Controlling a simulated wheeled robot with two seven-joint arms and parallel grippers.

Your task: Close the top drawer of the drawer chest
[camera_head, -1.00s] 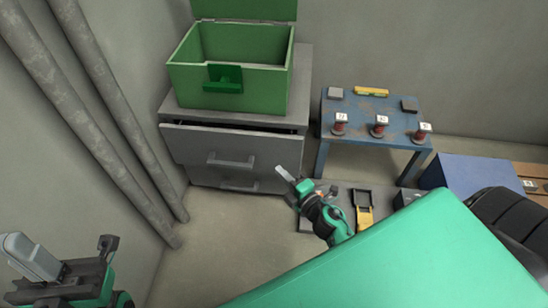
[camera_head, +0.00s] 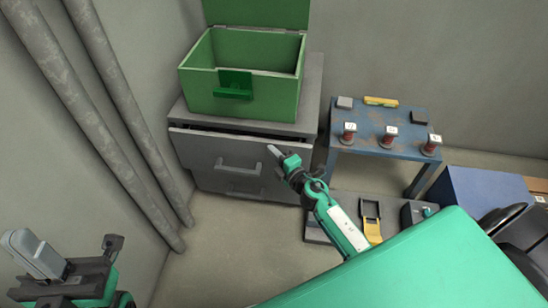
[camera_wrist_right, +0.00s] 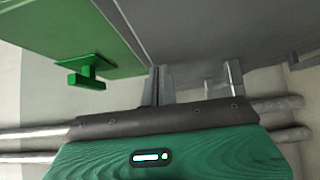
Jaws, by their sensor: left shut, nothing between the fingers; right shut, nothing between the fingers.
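The grey drawer chest (camera_head: 312,95) stands against the back wall. Its top drawer (camera_head: 205,150) sticks out a little, with a dark gap along its upper edge. The drawer's bar handle (camera_head: 238,167) is on its front. My right gripper (camera_head: 274,152) is shut and empty in front of the right part of the drawer front; whether it touches is unclear. The right wrist view shows a grey surface of the chest (camera_wrist_right: 210,45) close ahead. My left gripper (camera_head: 35,255) is shut and empty at the lower left, far from the chest.
An open green box (camera_head: 200,94) with a front handle stands on the chest. A blue table (camera_head: 375,118) with several small items is to the right. A low grey base with a yellow part (camera_head: 371,228) lies below it. Pipes (camera_head: 120,120) run along the left wall.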

